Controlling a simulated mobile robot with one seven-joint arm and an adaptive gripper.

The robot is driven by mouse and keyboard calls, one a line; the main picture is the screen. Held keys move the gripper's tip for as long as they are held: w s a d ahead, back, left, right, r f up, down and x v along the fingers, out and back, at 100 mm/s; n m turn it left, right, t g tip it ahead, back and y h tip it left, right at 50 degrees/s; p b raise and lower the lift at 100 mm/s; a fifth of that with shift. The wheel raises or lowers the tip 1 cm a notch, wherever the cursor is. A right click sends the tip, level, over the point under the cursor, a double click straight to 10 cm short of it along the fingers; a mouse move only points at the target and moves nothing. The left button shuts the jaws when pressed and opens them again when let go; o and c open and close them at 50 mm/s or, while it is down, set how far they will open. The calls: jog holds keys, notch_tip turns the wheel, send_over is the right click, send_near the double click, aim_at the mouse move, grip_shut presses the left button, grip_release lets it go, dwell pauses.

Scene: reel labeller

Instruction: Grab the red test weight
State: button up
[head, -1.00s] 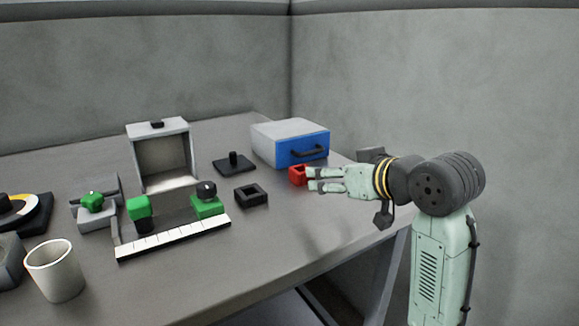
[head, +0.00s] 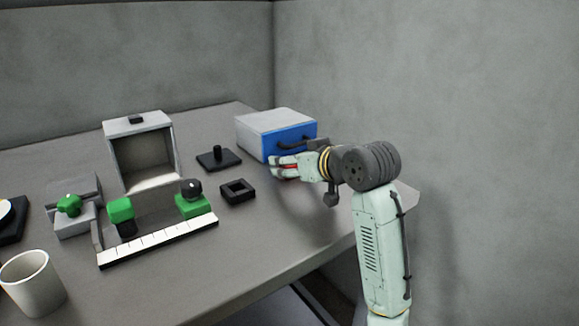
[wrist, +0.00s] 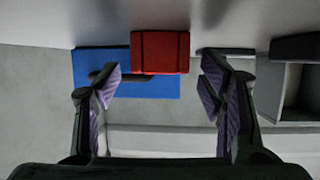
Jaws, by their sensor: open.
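The red test weight (wrist: 160,52) is a red block with dark lines on its face. It shows in the wrist view at the top centre, against the blue drawer front. My gripper (wrist: 160,75) is open, with one finger to each side of the weight in that view. In the head view only a thin red strip of the weight (head: 290,167) shows between the fingers of my gripper (head: 283,167); the rest is hidden. I cannot tell whether either finger touches it.
A grey box with a blue drawer front (head: 268,145) and dark handle stands just behind my gripper. A black square ring (head: 238,197) and a black base with a peg (head: 219,160) lie to the left. The table's front right is clear.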

jog(key=shift+w+a+f, duration=0.2)
jog(key=shift+w+a, duration=0.05)
jog(key=shift+w, duration=0.2)
jog(key=c, duration=1.5)
